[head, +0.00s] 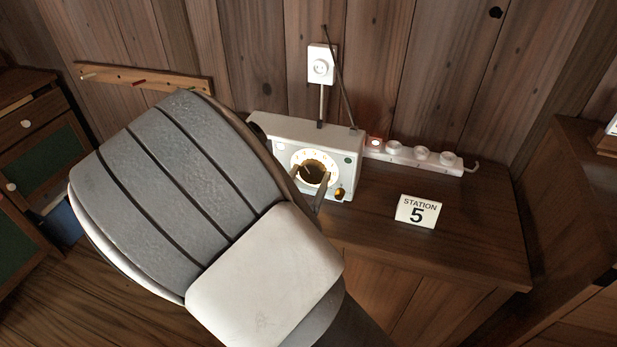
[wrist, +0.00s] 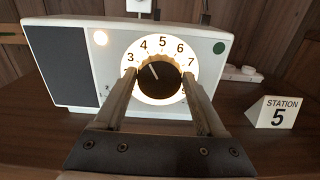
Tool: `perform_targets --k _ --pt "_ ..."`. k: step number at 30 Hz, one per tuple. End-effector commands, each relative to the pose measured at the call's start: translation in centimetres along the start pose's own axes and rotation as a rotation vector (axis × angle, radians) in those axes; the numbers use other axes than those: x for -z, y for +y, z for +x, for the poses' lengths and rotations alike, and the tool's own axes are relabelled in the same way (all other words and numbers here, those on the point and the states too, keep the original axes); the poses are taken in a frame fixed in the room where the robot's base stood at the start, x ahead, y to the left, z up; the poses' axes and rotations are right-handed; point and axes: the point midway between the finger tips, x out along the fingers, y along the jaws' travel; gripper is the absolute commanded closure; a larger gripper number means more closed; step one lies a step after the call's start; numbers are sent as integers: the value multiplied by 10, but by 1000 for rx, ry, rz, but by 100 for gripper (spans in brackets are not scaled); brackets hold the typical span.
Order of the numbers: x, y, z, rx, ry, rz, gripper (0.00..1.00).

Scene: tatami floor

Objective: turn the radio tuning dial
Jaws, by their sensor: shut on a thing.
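The white radio (head: 272,131) stands on a dark wooden cabinet against the plank wall. In the wrist view the radio (wrist: 202,47) faces me, with a dark speaker at left and a lit round scale. The dark tuning dial (wrist: 159,80) sits in the middle of the scale; its white pointer line points up and left, between 3 and 4, nearer 4. My gripper (wrist: 159,84) has its two fingers on either side of the dial and is shut on it. In the head view my gripper (head: 309,182) reaches the dial, and my arm hides the radio's left part.
A white card reading STATION 5 (head: 417,212) stands right of the radio; it also shows in the wrist view (wrist: 272,112). The cabinet top (head: 470,235) is clear at front right.

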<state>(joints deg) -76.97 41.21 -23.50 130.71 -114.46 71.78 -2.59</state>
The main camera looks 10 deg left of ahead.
Motion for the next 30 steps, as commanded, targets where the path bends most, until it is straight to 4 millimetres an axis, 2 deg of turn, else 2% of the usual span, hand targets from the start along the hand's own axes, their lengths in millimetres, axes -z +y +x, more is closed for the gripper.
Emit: perform_targets --k 8,21,30 --pt "1 -1 0 1 0 107 83" --pt "2 -3 0 1 -1 398 83" --pt "1 -3 0 -1 -1 503 83"
